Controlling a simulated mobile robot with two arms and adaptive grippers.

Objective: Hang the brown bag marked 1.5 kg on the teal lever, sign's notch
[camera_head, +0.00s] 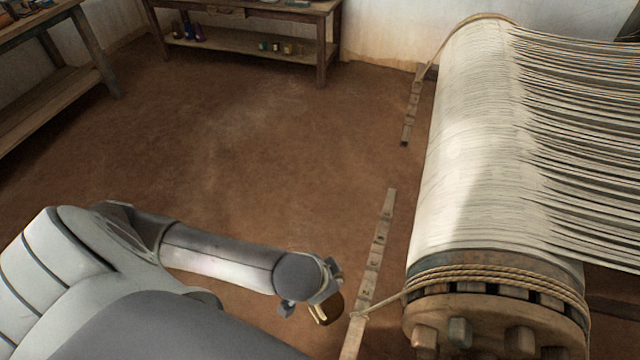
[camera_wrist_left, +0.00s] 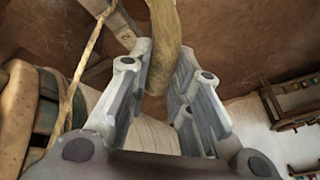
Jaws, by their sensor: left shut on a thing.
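My left gripper (camera_head: 312,298) is low at the bottom middle, left of the near notched lever (camera_head: 376,245). It is shut on the brown bag's curved tan part (camera_head: 328,311). In the left wrist view, this part (camera_wrist_left: 164,35) runs up between the fingers (camera_wrist_left: 162,75) and out of the top edge. The rest of the bag and any 1.5 kg mark are hidden. The near lever is wooden with several notches, and a rope ties to it near its lower end. A second notched lever (camera_head: 411,112) is farther back. I cannot make out teal on either, nor a sign.
The big warp roller (camera_head: 470,150) stands right of the levers, its rope-wound end (camera_head: 495,290) nearest me. A taut rope (camera_wrist_left: 72,85) runs left of the fingers in the wrist view. A bench (camera_head: 245,45) is at the back. The earth floor between is clear.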

